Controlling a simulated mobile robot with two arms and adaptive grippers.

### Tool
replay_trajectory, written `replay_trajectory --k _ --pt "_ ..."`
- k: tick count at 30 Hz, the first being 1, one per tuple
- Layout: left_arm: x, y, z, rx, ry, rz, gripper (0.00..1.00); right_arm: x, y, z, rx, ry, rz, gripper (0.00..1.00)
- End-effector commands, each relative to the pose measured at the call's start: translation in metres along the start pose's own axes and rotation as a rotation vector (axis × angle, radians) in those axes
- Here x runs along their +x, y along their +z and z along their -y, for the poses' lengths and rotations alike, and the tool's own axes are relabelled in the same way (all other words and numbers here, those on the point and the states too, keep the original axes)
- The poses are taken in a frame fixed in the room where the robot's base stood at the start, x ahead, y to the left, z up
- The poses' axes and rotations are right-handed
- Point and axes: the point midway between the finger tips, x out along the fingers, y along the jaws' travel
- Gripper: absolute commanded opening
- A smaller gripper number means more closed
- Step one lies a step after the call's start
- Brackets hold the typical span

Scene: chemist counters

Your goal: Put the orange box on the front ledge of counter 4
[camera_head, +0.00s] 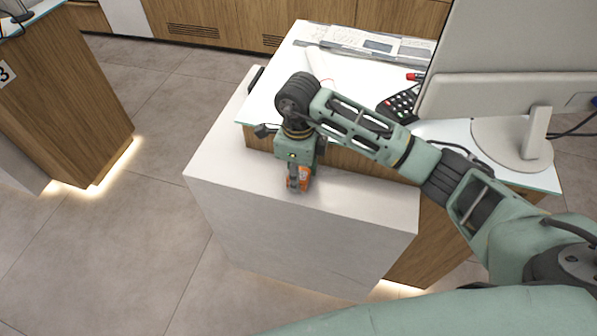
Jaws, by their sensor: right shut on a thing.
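My right gripper (297,182) points down over the white front ledge (225,165) of the counter in front of me. It is shut on the orange box (304,178), which is small and partly hidden by the fingers. The box is at the ledge surface or just above it; I cannot tell whether it touches. No number shows on this counter. My left gripper is not in view.
The raised countertop (275,85) behind the ledge holds a monitor (515,65), a phone (400,103) and a flat printed mat (370,43). Another counter marked 3 (65,95) stands at the left, with open floor between. The ledge left of the gripper is clear.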

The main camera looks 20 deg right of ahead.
Motion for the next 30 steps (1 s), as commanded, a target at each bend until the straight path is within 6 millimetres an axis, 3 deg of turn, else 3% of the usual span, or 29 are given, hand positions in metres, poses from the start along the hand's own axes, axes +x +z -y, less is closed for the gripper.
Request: replay_trajectory --k 3,4,10,23,30 --pt "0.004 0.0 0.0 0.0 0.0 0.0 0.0 0.004 0.0 0.0 0.0 -0.001 0.0 0.11" --pt "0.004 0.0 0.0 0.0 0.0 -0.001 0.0 0.003 0.0 0.0 0.0 -0.001 0.0 0.39" --pt "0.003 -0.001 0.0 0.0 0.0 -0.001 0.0 0.002 0.0 0.0 0.0 0.0 0.0 0.57" --pt "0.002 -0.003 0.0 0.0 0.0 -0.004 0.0 -0.005 0.0 0.001 0.0 -0.002 0.001 0.57" --pt "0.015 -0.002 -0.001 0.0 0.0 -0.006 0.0 -0.051 0.001 0.002 -0.002 -0.006 0.004 0.57"
